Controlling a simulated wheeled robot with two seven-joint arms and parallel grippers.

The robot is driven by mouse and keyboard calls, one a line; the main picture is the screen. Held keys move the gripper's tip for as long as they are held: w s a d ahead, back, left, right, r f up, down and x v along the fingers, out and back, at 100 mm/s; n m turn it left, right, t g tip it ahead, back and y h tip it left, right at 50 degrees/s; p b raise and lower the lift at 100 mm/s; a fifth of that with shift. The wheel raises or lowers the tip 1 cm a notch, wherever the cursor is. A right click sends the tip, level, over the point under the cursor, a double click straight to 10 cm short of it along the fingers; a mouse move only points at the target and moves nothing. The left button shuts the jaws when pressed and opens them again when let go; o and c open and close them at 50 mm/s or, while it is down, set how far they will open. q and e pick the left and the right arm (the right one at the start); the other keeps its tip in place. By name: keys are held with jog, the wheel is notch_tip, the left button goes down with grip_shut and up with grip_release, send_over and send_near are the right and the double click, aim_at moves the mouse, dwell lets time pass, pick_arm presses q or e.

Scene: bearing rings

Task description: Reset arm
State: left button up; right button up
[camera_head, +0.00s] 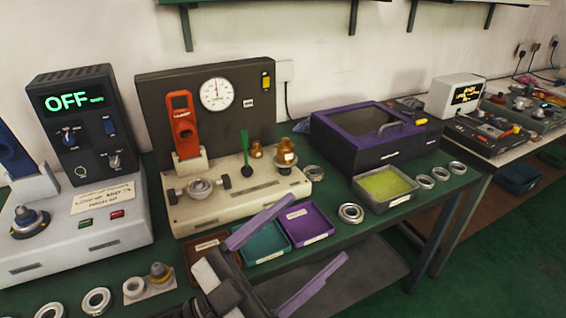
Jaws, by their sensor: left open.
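My left gripper (317,227) reaches in from the bottom of the view, its two purple fingers spread wide with nothing between them. It hangs in front of the table's front edge, and its upper finger overlaps the teal tray (262,244) and the purple tray (308,225) in the picture. A bearing ring (350,213) lies on the green table to the right of the fingers. My right gripper is not in view.
A press station with a dial gauge (216,94) stands behind the trays. A machine reading OFF (71,101) is at left. A purple-framed box (375,135) and a tray of yellow-green liquid (384,187) stand right. Several rings (425,182) lie beside it; more rings (97,300) lie front left.

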pick_arm(q)
jog(key=w+a+f+n+t+y, duration=0.1)
jog(key=a+f+n+t+y, duration=0.1)
jog(key=a+f+n+y, duration=0.7)
jog(key=w+a+f+n+t+y, duration=0.1)
jog(key=a+f+n+y, duration=0.3)
jog(key=f, duration=0.9)
jog(key=s+a+f+g+y, duration=0.2)
jog(key=s+a+f+g, duration=0.1)
jog(key=s+f, duration=0.4)
jog(key=s+a+f+n+g+y, duration=0.1)
jog(key=s+a+f+g+y, duration=0.1)
jog(key=s+f, duration=0.5)
notch_tip(320, 180, down, 4)
jog(key=shift+a+r+g, duration=0.1)
jog(key=shift+a+g, duration=0.6)
jog(key=shift+g, duration=0.2)
